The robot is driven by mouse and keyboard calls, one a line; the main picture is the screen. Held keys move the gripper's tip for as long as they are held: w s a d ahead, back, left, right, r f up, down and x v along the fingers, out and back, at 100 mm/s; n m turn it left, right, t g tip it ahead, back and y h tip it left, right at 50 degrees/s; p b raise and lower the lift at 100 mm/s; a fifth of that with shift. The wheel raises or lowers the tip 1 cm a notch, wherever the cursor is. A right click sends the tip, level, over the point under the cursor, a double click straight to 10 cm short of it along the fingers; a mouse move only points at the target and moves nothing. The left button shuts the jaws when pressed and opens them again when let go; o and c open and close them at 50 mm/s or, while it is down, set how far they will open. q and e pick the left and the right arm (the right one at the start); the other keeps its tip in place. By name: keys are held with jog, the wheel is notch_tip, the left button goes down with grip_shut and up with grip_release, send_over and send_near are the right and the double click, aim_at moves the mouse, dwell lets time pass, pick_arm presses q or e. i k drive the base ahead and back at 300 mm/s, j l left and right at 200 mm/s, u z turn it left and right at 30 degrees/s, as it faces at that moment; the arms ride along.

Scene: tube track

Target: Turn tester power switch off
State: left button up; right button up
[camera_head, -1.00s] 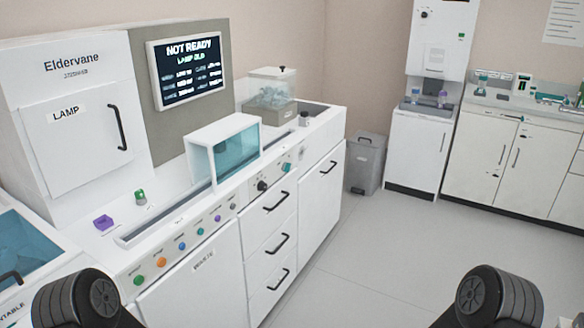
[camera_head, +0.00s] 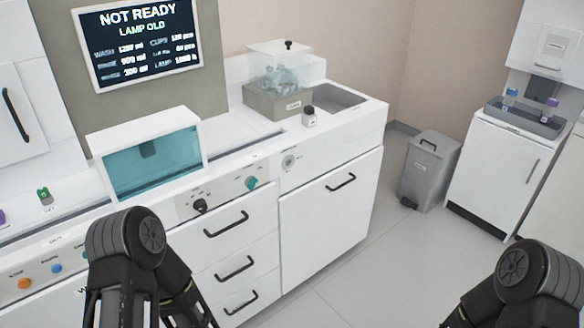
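The tester is the long white machine (camera_head: 330,228) with a screen (camera_head: 138,42) that reads NOT READY, LAMP OLD. On its front panel are a black rotary knob (camera_head: 200,205), a teal knob (camera_head: 251,183) and a round grey fitting (camera_head: 289,161). I cannot read their labels, so I cannot tell which one is the power switch. Black links of my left arm rise at the lower left, in front of the machine, and links of my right arm show at the lower right. Both arms are apart from the knobs. Neither gripper's fingertips are in view.
A teal-windowed box (camera_head: 153,162) and a clear-covered grey unit (camera_head: 278,103) stand on the machine's top, with a small dark-capped bottle (camera_head: 309,117) beside the unit. A grey bin (camera_head: 428,172) and a white cabinet (camera_head: 492,170) stand behind right. The floor between is clear.

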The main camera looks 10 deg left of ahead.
aim_at(251, 181)
jog(key=i+l, duration=0.15)
jog(key=l, duration=0.2)
jog(key=i+l+u, duration=0.1)
jog(key=l, duration=0.3)
jog(key=i+l+u, duration=0.1)
jog(key=i+l, duration=0.3)
jog(key=l, duration=0.35)
jog(key=i+l+u, duration=0.1)
jog(key=l, duration=0.3)
jog(key=i, duration=0.05)
